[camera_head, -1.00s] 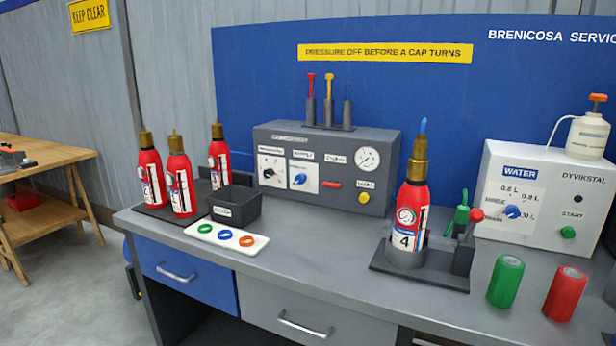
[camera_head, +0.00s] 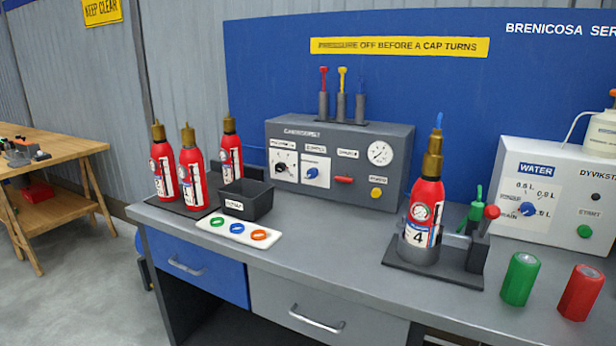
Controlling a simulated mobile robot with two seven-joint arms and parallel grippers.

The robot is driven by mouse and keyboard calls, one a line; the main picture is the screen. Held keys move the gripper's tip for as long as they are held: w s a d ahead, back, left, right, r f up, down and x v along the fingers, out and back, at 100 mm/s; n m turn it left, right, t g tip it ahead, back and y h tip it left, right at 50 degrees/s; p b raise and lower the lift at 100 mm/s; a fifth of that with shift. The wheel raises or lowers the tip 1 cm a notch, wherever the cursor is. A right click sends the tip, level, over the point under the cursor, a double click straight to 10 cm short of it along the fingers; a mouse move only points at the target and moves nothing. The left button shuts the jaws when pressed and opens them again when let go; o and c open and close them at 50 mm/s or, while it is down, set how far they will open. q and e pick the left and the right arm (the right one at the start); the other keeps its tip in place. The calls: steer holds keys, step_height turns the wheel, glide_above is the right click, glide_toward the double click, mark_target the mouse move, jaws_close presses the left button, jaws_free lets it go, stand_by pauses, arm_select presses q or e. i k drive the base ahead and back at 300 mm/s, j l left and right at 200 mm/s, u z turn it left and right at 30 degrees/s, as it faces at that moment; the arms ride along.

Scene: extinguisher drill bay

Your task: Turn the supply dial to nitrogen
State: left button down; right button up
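The grey control box (camera_head: 340,196) stands at the back of the bench. Its front has a black dial (camera_head: 281,167) on a white plate at the left and a blue dial (camera_head: 312,172) on a white plate beside it. Small labels sit above the dials, too blurred to read surely, so I cannot tell which gas the blue dial points to. A round gauge (camera_head: 380,153), a red lever (camera_head: 343,180) and a yellow button (camera_head: 376,193) are to the right. Neither of my grippers is in view.
A red extinguisher (camera_head: 424,205) stands upright in a holder on the bench, right of the box. Several red extinguishers, a black bin (camera_head: 247,203) and a white tray (camera_head: 238,232) of coloured rings are at the left. A white water unit (camera_head: 560,190) stands right.

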mark_target(312, 173)
steer(key=i+j, duration=0.1)
steer(key=j, duration=0.4)
steer(key=i+j+z, duration=0.1)
steer(key=j, duration=0.45)
steer(key=i+j, duration=0.15)
steer(key=j, duration=0.35)
steer(key=i+j, duration=0.1)
steer(key=j, duration=0.4)
steer(key=i+j+z, duration=0.1)
steer(key=j, duration=0.45)
